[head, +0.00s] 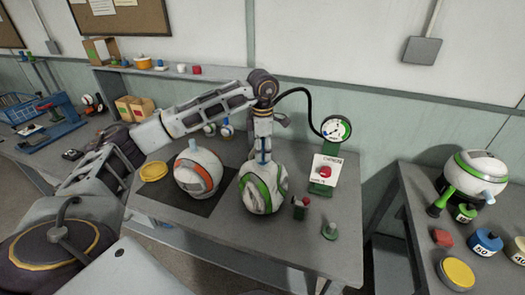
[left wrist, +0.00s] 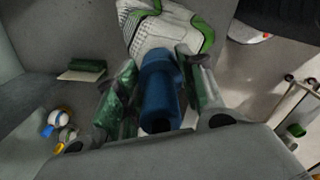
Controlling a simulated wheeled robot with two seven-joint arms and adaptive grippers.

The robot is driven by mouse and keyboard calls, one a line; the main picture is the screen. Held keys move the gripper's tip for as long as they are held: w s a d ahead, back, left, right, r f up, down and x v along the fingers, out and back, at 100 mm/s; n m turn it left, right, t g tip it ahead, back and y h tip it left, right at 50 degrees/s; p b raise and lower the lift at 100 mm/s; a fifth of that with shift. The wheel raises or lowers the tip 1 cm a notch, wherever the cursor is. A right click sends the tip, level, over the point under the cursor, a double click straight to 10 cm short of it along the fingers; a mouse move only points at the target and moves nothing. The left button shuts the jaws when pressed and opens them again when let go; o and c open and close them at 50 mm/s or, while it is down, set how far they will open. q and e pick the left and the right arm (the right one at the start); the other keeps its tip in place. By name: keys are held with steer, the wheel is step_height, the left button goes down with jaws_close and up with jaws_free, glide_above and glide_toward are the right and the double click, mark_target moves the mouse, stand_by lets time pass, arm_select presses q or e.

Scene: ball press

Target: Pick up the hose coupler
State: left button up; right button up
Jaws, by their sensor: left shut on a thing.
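My left gripper (head: 262,148) points down just above the green-and-white ball (head: 264,190) on the grey table. It is shut on a blue cylinder, the hose coupler (left wrist: 159,92), which shows between both fingers in the left wrist view. The coupler's lower end is at or close to the ball's top; whether it is joined to the ball I cannot tell. A black hose (head: 300,91) arches from the gauge (head: 336,129) to behind the gripper, where its end is hidden. My right gripper is not in view.
An orange-and-white ball (head: 197,173) stands close on the left, on a dark mat (head: 206,205). A yellow dish (head: 153,171) lies farther left.

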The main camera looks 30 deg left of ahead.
arm_select(q)
steer(key=shift+r, duration=0.1)
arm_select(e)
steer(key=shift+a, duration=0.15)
arm_select(q)
steer(key=shift+r, duration=0.55)
step_height(320, 180, up, 7)
steer(key=shift+f+b, duration=0.1)
steer(key=shift+b, duration=0.2)
steer(key=shift+r, duration=0.95)
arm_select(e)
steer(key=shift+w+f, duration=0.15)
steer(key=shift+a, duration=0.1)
arm_select(q)
steer(key=shift+f, duration=0.1)
